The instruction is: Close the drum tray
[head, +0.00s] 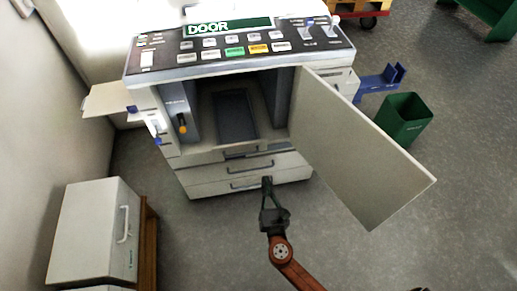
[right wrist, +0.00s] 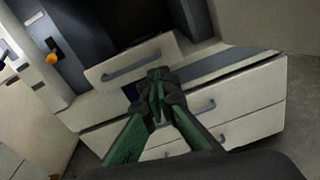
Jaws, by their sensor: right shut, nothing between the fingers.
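The copier (head: 150,100) stands at the back with its front door (head: 360,150) swung open to the right. The drum tray (head: 236,115) lies in the dark cavity. Its pale front with a grey handle also shows in the right wrist view (right wrist: 150,57), and it seems to stick out past the cavity. My right gripper (head: 267,183) is shut and empty, in front of the copier. In the right wrist view its fingertips (right wrist: 155,75) overlap the lower right of the tray front; I cannot tell whether they touch it. My left gripper is not in view.
Two paper drawers (right wrist: 220,105) sit below the cavity. An orange-tipped lever (head: 182,128) is at the cavity's left. A green bin (head: 403,118) stands right of the door. A white cabinet (head: 90,235) stands at left. The floor before the copier is clear.

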